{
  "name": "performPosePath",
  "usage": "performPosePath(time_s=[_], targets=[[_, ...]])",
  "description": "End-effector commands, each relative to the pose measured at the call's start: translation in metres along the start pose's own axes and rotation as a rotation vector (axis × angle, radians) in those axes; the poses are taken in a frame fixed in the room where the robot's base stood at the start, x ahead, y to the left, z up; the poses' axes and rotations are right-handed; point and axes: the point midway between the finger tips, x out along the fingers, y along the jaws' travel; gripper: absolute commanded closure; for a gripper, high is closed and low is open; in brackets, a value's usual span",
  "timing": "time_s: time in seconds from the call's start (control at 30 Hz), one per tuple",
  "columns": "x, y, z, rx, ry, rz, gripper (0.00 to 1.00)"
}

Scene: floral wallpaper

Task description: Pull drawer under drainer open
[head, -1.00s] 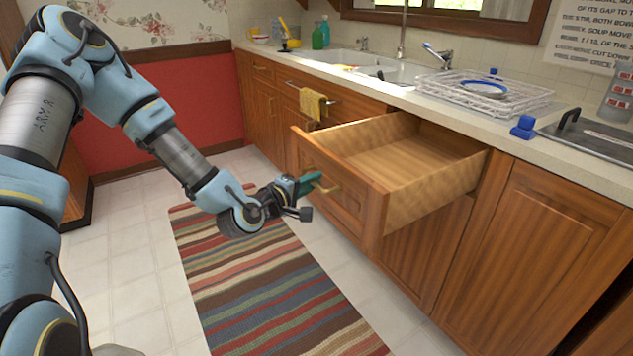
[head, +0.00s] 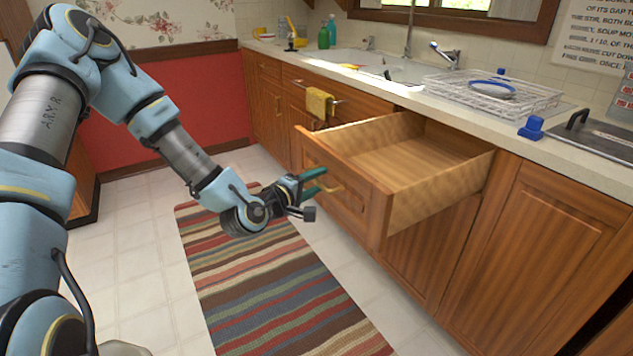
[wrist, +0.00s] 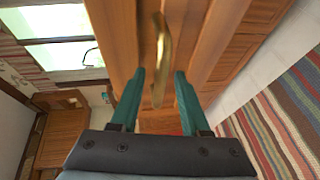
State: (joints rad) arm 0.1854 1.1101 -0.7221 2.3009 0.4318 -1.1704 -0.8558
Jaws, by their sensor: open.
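The wooden drawer (head: 345,193) is pulled well out from the cabinet, below the counter near the wire drainer (head: 490,94). Its inside is empty. A brass handle (wrist: 161,60) is on the drawer front. My gripper (head: 322,180) is at the drawer front by the handle. In the wrist view, the two green fingers of my gripper (wrist: 158,90) are spread apart, with the lower end of the handle between them and a gap on each side. The head view does not show clearly whether a finger touches the handle.
A striped rug (head: 275,275) lies on the tiled floor in front of the cabinets. A yellow towel (head: 319,103) hangs on a bar left of the drawer. Closed cabinet doors (head: 525,250) are at the right. The floor left of the rug is clear.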

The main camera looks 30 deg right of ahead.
Motion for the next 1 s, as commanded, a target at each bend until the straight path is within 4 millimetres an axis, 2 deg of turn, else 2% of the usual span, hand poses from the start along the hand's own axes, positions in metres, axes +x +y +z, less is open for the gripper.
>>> performPosePath(time_s=[0.17, 0.5, 0.57, 0.73, 1.0], targets=[[-0.014, -0.001, -0.001, 0.0, 0.0, -0.002, 0.54], [-0.086, -0.001, -0.001, -0.002, 0.002, -0.002, 0.54], [-0.091, 0.005, -0.001, -0.002, 0.0, -0.003, 0.54], [-0.103, 0.003, -0.001, -0.002, 0.0, -0.003, 0.54], [-0.108, 0.0, 0.0, 0.0, 0.001, 0.0, 0.54]])
